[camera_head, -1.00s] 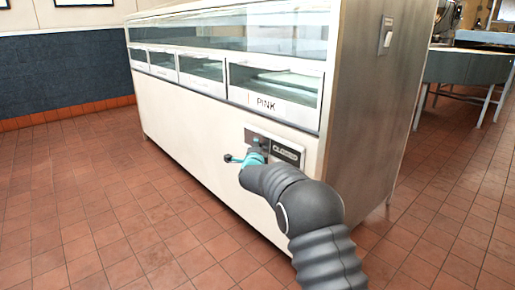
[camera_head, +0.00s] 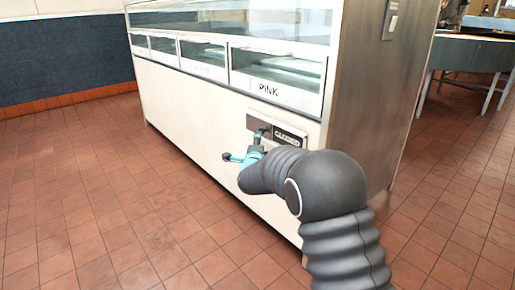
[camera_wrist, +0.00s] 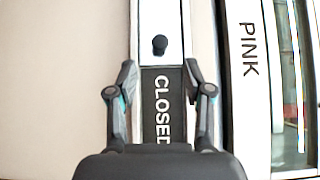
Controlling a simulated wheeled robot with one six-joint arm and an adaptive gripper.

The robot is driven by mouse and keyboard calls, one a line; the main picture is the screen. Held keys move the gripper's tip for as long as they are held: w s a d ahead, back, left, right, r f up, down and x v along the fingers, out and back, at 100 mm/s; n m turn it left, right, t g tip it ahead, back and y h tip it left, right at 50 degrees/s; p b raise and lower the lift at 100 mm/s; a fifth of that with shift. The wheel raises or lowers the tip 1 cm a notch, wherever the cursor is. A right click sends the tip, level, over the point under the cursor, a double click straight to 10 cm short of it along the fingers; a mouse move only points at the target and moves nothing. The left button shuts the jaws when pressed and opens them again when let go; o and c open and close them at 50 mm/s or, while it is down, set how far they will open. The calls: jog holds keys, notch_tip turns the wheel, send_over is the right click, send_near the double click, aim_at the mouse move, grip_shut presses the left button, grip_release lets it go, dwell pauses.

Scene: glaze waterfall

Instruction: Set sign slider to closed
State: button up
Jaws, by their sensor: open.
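The sign slider (camera_head: 289,137) is a pale metal plate with a dark panel reading CLOSED, low on the white cabinet front. In the wrist view the CLOSED panel (camera_wrist: 162,100) lies between my fingers, its last letter partly hidden by my gripper. My gripper (camera_wrist: 158,68) is open, with one finger on each side of the slider strip and nothing held. In the head view my gripper (camera_head: 244,147) is in front of the plate's left part. Contact with the knob is not visible.
The cabinet (camera_head: 200,125) has a glass top and several windowed bins above the slider. A label reading PINK (camera_head: 268,89) is just above it. A round-ended counter (camera_head: 470,52) stands at the back right. The tiled floor (camera_head: 90,200) at left is clear.

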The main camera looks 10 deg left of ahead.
jog(key=s, duration=0.3)
jog(key=shift+d, duration=0.2)
